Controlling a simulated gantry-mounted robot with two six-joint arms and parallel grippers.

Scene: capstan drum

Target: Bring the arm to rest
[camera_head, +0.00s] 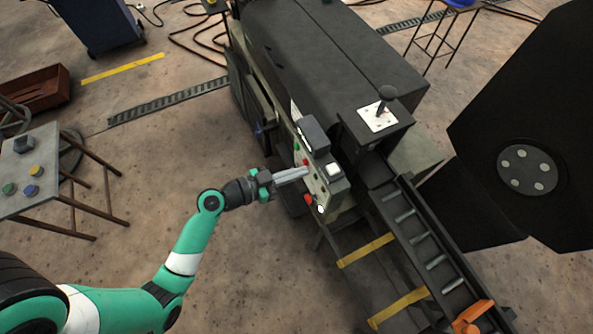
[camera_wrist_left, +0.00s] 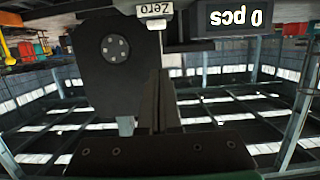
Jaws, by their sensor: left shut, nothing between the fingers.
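My green left arm reaches in from the lower left in the head view. Its left gripper (camera_head: 304,172) is shut and empty, with the fingertips at or just in front of the control panel (camera_head: 323,183) on the machine's side. Whether they touch it I cannot tell. The panel carries small red, green and white buttons. In the left wrist view the closed fingers (camera_wrist_left: 160,102) stand together in the middle. A "Zero" label (camera_wrist_left: 154,10) and a "0 pcs" display (camera_wrist_left: 235,17) appear upside down above them. My right gripper is not in view.
A dark machine (camera_head: 330,50) with a black-knobbed lever (camera_head: 386,95) fills the centre. A roller track (camera_head: 415,230) runs down right from it. A large black panel (camera_head: 540,110) stands at right. A small table with buttons (camera_head: 45,150) is at left. Floor between is clear.

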